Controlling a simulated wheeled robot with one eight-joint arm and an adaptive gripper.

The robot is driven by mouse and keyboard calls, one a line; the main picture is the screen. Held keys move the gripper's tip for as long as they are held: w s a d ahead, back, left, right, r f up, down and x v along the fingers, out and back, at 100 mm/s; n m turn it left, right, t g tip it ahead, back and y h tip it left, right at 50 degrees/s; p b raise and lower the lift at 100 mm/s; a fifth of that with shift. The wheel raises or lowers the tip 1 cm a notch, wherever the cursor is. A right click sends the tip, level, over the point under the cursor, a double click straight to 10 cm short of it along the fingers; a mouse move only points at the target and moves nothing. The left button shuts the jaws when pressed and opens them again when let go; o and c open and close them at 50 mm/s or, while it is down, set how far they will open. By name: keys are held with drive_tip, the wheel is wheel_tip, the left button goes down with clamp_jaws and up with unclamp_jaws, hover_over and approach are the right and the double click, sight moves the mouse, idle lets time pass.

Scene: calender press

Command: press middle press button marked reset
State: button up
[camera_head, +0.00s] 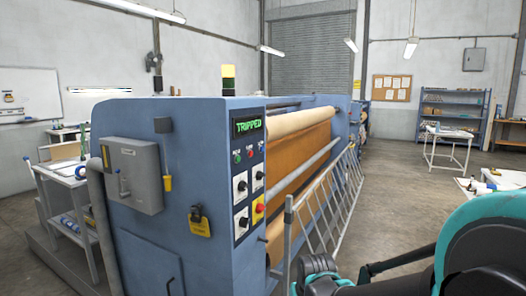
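The blue calender press (185,135) stands left of centre, with a dark control panel (249,175) on its near end. A display (248,126) at the panel's top reads TRIPPED in green. Below it is a row of small round buttons or lamps: a green one (237,158) at left, a red one (250,154) in the middle, and another at right. Their labels are too small to read, so I cannot confirm which is marked reset. My arm's teal and black links fill the lower right, apart from the panel in the picture. My gripper's fingers cannot be made out.
Dark knobs (241,186) and a red button on yellow (259,208) sit lower on the panel. A slanted metal guard rail (325,205) runs along the press's right side. A padlock with a yellow tag (200,226) hangs on its end face. Open floor lies to the right.

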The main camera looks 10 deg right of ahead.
clamp_jaws()
idle(1.4)
